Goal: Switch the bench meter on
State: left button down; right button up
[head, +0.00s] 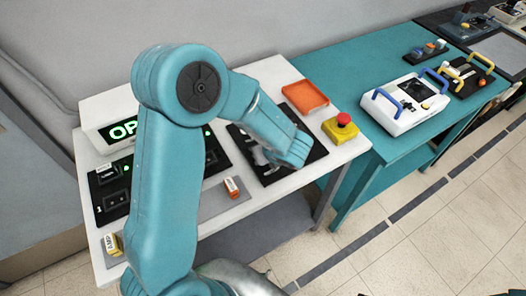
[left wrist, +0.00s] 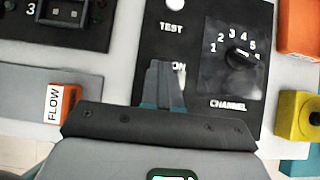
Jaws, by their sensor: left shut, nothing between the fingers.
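The bench meter's display box (head: 122,128) shows green lettering starting "OP" at the back left of the white bench; my arm hides the rest. A black panel (head: 310,148) lies on the bench, mostly under my left gripper (head: 264,156). In the left wrist view this panel (left wrist: 192,92) carries a white TEST button (left wrist: 174,5), a CHANNEL knob (left wrist: 240,58) with numbers, and a partly covered "ON" label (left wrist: 180,66). My left gripper's shut, empty fingers (left wrist: 166,70) are over that label and hide whatever control is beside it. Contact cannot be told.
An orange tray (head: 305,96) and a yellow box with a red button (head: 343,122) stand right of the panel. An orange FLOW block (left wrist: 68,102) lies left of it. A teal table (head: 350,70) with handled devices adjoins on the right.

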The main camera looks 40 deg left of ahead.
pick_arm(q)
jog(key=shift+r, duration=0.1)
jog(key=shift+r+p, duration=0.55)
jog(key=shift+r, duration=0.25)
jog(key=shift+r, duration=0.2)
jog(key=s+d+r+p, duration=0.1)
jog(key=d+r+p, duration=0.2)
jog(key=r+p, duration=0.4)
notch_tip(320, 180, up, 2)
jog(key=shift+s, duration=0.2)
jog(key=shift+w+d, duration=0.1)
